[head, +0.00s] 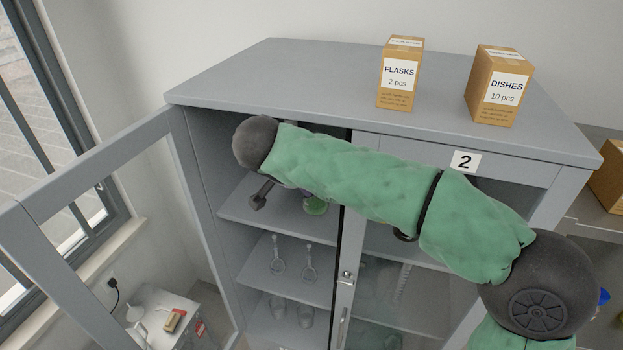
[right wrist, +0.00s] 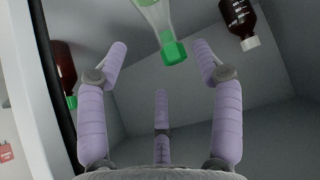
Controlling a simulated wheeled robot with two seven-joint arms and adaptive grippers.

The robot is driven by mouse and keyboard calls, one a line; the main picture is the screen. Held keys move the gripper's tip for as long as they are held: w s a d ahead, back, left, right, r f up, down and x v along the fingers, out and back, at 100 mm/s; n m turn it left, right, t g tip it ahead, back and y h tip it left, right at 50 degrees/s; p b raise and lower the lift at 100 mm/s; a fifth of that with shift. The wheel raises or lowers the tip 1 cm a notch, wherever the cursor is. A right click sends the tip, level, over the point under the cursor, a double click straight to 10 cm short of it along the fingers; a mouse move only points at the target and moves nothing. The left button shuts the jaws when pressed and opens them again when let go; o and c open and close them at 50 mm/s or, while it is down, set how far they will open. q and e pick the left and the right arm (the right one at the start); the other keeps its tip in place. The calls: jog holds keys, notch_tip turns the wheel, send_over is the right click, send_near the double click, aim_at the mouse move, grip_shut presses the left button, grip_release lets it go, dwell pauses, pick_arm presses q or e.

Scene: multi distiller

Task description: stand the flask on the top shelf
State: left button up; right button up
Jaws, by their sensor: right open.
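The flask (right wrist: 155,16), clear with a green cap (right wrist: 174,52), shows at the top of the right wrist view, which appears upside down. My right gripper (right wrist: 160,62) has its purple fingers spread, with the flask's cap near the gap between the two upper fingertips. The fingers look apart from it, and its base is out of frame. In the head view my green-sleeved right arm reaches into the open left side of the cabinet (head: 230,50) and hides most of the gripper. A green glassy object (head: 316,206) shows below the forearm. My left gripper is not in view.
A brown bottle with a white cap (right wrist: 239,18) is to the flask's right, and another brown bottle (right wrist: 65,68) is at left. The glass door (head: 95,190) stands open. Lower shelves hold glassware (head: 310,266). FLASKS (head: 398,84) and DISHES (head: 497,92) boxes stand on top.

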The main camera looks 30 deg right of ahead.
jog(key=v, duration=0.3)
jog(key=shift+s+r, duration=0.1)
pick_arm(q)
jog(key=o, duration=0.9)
